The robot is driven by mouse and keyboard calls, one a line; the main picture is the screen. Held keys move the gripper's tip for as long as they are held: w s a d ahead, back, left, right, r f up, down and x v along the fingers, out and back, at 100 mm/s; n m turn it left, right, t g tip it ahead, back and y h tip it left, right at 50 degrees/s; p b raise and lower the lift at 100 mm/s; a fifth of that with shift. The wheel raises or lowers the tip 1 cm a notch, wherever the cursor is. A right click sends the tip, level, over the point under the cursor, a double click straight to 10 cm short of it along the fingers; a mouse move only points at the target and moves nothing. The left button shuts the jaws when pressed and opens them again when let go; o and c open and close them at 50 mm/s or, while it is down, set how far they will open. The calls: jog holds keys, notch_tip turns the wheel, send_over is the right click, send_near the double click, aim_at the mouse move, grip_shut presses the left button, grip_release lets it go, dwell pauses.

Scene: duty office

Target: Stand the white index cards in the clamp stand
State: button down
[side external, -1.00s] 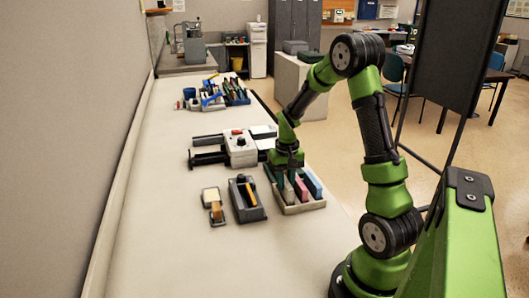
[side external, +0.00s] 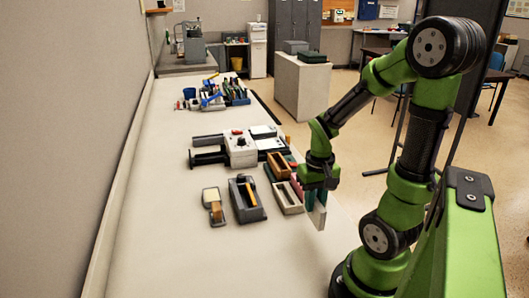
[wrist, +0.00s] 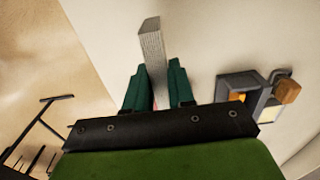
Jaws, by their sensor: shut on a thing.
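My gripper (side external: 318,184) is shut on a pale stack of white index cards (wrist: 152,48), held upright between its dark green fingers in the wrist view. In the side view the stack (side external: 319,217) hangs below the fingers near the table's right edge, just right of a pale tray (side external: 289,209). Its lower end looks clear of the tray; its height above the table is hard to judge. A pale device with a red knob and dark bars (side external: 240,150), perhaps the clamp stand, lies left of and beyond my gripper.
The tray has an open front slot, with a pink piece (side external: 297,184) partly hidden behind my gripper. A brown box (side external: 279,166) is behind it. A dark holder (side external: 247,200) and a small wood-topped item (side external: 213,206) stand left. The near table is clear.

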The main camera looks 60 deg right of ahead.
jog(key=shift+s+a+f, duration=0.1)
jog(key=shift+a+f, duration=0.1)
jog(key=shift+a, duration=0.1)
jog(key=w+r, duration=0.3)
jog(key=w, duration=0.8)
jog(key=w+r, duration=0.3)
jog(key=w, duration=0.8)
jog(key=shift+s+d+f, duration=0.1)
jog(key=shift+d+f, duration=0.05)
jog(key=shift+f, duration=2.3)
jog(key=shift+s+d+f, duration=0.1)
jog(key=shift+d+f, duration=0.05)
jog(key=shift+f, duration=2.25)
jog(key=c, duration=1)
grip_release()
jog(key=shift+a, duration=0.1)
jog(key=shift+o, duration=0.6)
jog(key=shift+w+r, duration=0.1)
jog(key=shift+r, duration=0.7)
notch_tip(320, 180, up, 8)
jog(key=shift+f, duration=0.15)
